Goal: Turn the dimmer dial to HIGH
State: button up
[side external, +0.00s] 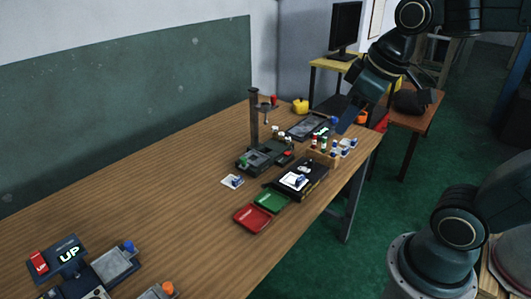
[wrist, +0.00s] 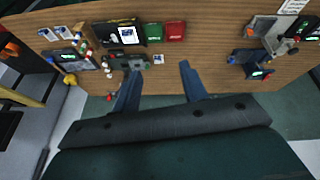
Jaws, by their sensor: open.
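I cannot make out a dial marked HIGH for certain. A black light box (side external: 312,186) with a bright white panel stands mid-table, and it also shows in the wrist view (wrist: 113,33); any dial on it is too small to tell. A dark tower device (side external: 255,120) with a post and a red-tipped lever stands behind it, seen from above in the wrist view (wrist: 130,62). My gripper (side external: 345,122) is in the air above the far right end of the table in the side view. In the wrist view its fingers (wrist: 160,68) are apart with nothing between them.
Green (side external: 271,202) and red (side external: 252,218) trays lie beside the light box. A rack of small bottles (side external: 322,152) and a dark tray (side external: 308,126) are near the far end. The middle-left tabletop is clear.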

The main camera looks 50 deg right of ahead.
jog(key=w+d+n+g, duration=0.1)
jog(key=w+d+n, duration=0.1)
jog(key=w+d, duration=0.45)
jog(key=n+g, duration=0.4)
jog(key=n, duration=0.2)
send_over(312, 160)
notch_tip(312, 160, down, 18)
jog(key=f, duration=0.1)
jog(key=shift+w+d+f+y, duration=0.1)
jog(key=shift+w+d+y, duration=0.1)
jog(key=shift+w+y, duration=0.1)
jog(key=shift+f, duration=0.1)
jog(key=f, duration=1.3)
jog(key=shift+s+a+f, duration=0.15)
jog(key=shift+s+f, duration=0.05)
jog(key=shift+f, duration=0.05)
grip_shut()
